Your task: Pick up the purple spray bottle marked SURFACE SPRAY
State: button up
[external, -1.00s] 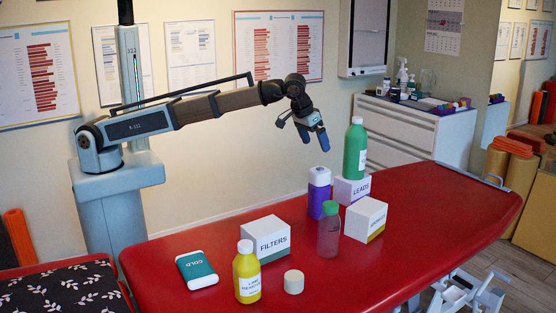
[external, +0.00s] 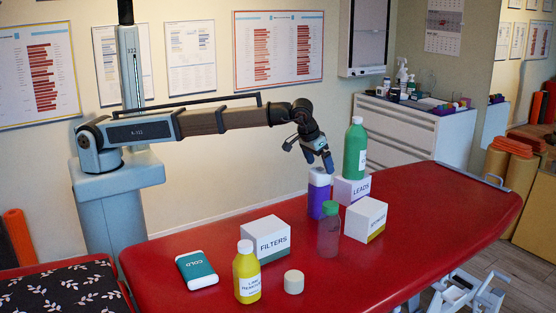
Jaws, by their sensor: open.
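The purple bottle (external: 316,202) with a pale, wide top stands upright on the red treatment table, left of the LEADS box. Its label does not show from this side, and the grey bottle in front hides part of its lower right. My gripper (external: 309,158) is open and empty, pointing down just above the purple bottle's top. One finger is at the upper left and the other comes near the top's right edge. I cannot tell whether it touches.
A green bottle (external: 355,150) stands on the LEADS box (external: 351,190), close right of my gripper. A grey bottle with green cap (external: 329,235) and a white box (external: 364,218) stand in front. The FILTERS box (external: 268,240) and yellow bottle (external: 246,275) are left. The table's right end (external: 450,200) is clear.

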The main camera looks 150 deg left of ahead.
aim_at(320, 168)
jog(key=shift+d+x, duration=0.1)
jog(key=shift+x, duration=1.15)
jog(key=shift+d+x, duration=0.15)
jog(key=shift+x, duration=1.1)
jog(key=shift+s, duration=0.1)
jog(key=c, duration=1.8)
